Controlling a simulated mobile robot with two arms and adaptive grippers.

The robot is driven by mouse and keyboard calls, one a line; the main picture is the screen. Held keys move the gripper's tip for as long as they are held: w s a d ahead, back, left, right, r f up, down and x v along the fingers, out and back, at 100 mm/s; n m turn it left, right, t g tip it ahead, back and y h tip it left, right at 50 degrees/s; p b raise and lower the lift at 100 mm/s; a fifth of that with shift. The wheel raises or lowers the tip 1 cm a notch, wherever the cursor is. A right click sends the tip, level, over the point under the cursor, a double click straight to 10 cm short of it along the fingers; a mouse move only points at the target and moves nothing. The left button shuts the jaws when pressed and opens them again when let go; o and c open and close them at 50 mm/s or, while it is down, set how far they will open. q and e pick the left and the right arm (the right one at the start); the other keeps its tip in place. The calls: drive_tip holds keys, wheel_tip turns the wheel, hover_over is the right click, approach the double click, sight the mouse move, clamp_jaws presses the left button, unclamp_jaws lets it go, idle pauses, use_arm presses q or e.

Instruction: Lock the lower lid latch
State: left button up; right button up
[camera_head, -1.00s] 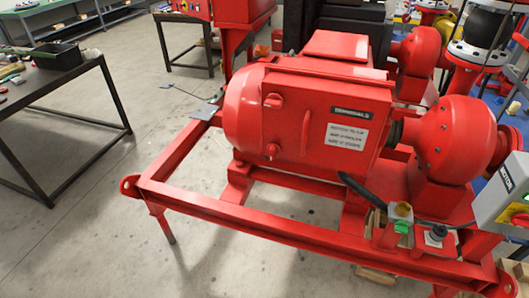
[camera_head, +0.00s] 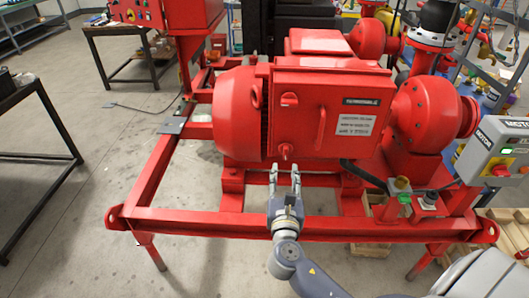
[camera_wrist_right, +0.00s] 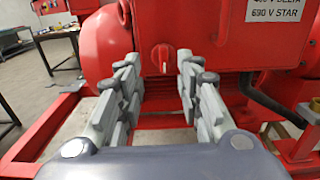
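The lower lid latch (camera_head: 286,149) is a small red knob low on the left side of the red terminal box lid (camera_head: 335,125). In the right wrist view the latch (camera_wrist_right: 162,58) shows a pale mark on its face and lies ahead, between the fingers. The upper latch (camera_head: 289,100) sits above it on the same lid. My right gripper (camera_head: 285,180) is open and empty, in front of and a little below the lower latch, apart from it. Its two fingers (camera_wrist_right: 155,75) are spread wide. My left gripper is not in view.
The red skid frame rail (camera_head: 210,222) runs beneath my right wrist. A lid handle (camera_head: 320,128) is right of the latches. A dark table (camera_head: 35,95) is at the left.

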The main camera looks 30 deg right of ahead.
sight(286, 150)
drive_tip(key=p+x, duration=0.1)
drive_tip(key=x, duration=0.8)
drive_tip(key=shift+w+d+p, duration=0.1)
drive_tip(key=shift+d+p, duration=0.25)
drive_tip(key=shift+d, duration=0.05)
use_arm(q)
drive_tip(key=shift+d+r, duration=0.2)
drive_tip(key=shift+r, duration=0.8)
use_arm(e)
drive_tip(key=shift+w+d, duration=0.4)
drive_tip(key=shift+w, duration=0.1)
clamp_jaws()
